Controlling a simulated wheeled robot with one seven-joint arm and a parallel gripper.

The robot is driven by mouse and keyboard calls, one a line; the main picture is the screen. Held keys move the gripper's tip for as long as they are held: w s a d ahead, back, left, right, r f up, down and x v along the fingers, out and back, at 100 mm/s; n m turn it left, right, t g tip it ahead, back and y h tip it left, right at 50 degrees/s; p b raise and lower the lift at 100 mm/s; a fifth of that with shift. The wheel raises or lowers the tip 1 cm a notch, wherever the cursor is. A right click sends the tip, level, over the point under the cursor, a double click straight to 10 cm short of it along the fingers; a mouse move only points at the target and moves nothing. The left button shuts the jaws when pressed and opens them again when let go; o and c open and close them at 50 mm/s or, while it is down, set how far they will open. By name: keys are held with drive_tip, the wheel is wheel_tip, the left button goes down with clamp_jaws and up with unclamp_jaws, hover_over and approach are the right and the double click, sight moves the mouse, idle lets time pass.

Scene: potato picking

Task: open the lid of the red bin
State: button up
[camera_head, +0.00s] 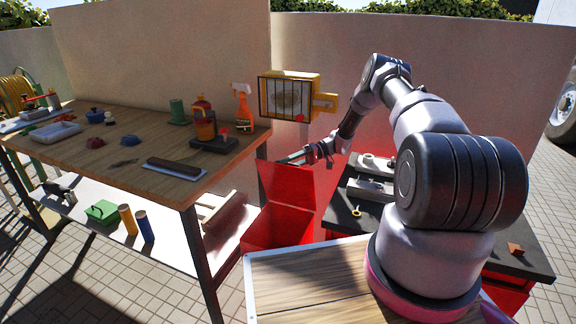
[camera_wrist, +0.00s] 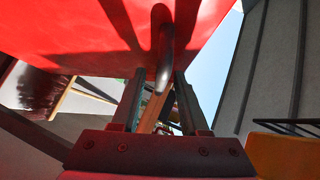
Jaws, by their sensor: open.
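The red bin (camera_head: 272,229) stands on the paving beside the wooden workbench. Its red lid (camera_head: 287,186) is raised and stands tilted up at the back, so the bin's opening shows. My gripper (camera_head: 297,157) is at the lid's upper edge, with its fingers pointing left in the head view. In the wrist view the lid's red surface (camera_wrist: 85,28) fills the top. A dark curved handle (camera_wrist: 166,45) on it reaches down toward the space between the fingertips. My gripper (camera_wrist: 161,88) is open there. I cannot tell whether a finger touches the handle.
The workbench (camera_head: 100,150) with tools and bottles is on the left. A yellow-framed box (camera_head: 322,102) hangs on the wall behind the gripper. A dark-topped cabinet (camera_head: 345,218) stands right of the bin. A wooden surface (camera_head: 300,285) lies in front.

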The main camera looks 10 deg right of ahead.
clamp_jaws()
idle(1.4)
